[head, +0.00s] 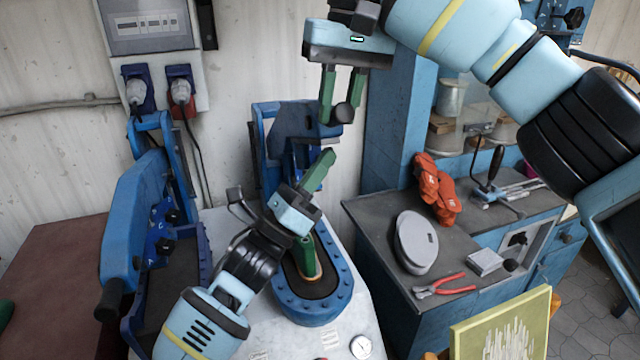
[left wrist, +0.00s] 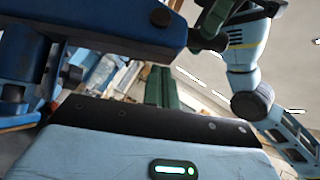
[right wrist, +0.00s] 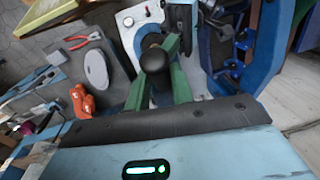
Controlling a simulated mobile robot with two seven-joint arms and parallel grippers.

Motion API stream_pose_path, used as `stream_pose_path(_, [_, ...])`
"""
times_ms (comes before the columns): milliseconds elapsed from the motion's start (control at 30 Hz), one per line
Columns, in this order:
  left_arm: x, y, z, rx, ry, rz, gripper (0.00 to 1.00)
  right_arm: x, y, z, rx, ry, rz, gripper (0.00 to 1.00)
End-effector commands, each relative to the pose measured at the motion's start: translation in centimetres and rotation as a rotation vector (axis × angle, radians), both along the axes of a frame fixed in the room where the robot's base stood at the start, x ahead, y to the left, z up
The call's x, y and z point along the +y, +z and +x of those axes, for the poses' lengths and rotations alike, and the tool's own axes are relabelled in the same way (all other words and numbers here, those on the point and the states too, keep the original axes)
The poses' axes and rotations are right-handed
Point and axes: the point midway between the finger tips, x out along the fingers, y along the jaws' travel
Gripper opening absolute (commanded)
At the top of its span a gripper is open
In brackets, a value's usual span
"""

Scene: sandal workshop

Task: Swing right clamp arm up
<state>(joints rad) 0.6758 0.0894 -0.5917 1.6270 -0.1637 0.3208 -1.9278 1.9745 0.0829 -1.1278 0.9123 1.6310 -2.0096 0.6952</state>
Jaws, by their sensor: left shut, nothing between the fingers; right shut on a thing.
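The right clamp arm (head: 285,120) is a blue bar, raised at the back of the right press bed (head: 318,312) beside the wall. Its round black knob (head: 342,114) is between the green fingers of my right gripper (head: 341,97), which is shut on it. The knob (right wrist: 153,60) also shows between the fingers in the right wrist view. My left gripper (head: 325,160) is shut and empty, below the right gripper and in front of the raised arm. The blue arm (left wrist: 95,25) crosses the upper left wrist view. My left wrist partly hides the right bed.
Another blue clamp arm (head: 130,230) with a black handle stands at the left. A green piece (head: 305,250) sits in the right bed. The bench at right holds a grey sole (head: 416,242), orange gloves (head: 436,188) and red pliers (head: 444,287). A gauge (head: 361,347) is in front.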

Motion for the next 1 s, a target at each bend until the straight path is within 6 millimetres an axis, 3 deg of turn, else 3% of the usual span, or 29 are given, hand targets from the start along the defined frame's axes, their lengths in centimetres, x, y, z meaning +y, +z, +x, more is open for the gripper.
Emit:
stream_pose_path(367, [0.0, 0.2, 0.1, 0.001, 0.0, 0.001, 0.0, 0.0, 0.0, 0.0, -0.001, 0.0, -0.001, 0.0])
stream_pose_path(700, [0.5, 3.6, 1.0, 0.049, 0.001, -0.025, 0.0, 0.1, -0.2, -0.1, 0.006, 0.004, -0.006, 0.0])
stream_pose_path(967, [0.5, 3.9, 0.9, 0.048, -0.003, -0.029, 0.0, 0.1, -0.3, -0.2, 0.01, 0.009, -0.01, 0.0])
stream_pose_path(1000, [0.5, 3.9, 0.9, 0.047, -0.003, -0.03, 0.0, 0.1, -0.3, -0.2, 0.011, 0.009, -0.01, 0.29])
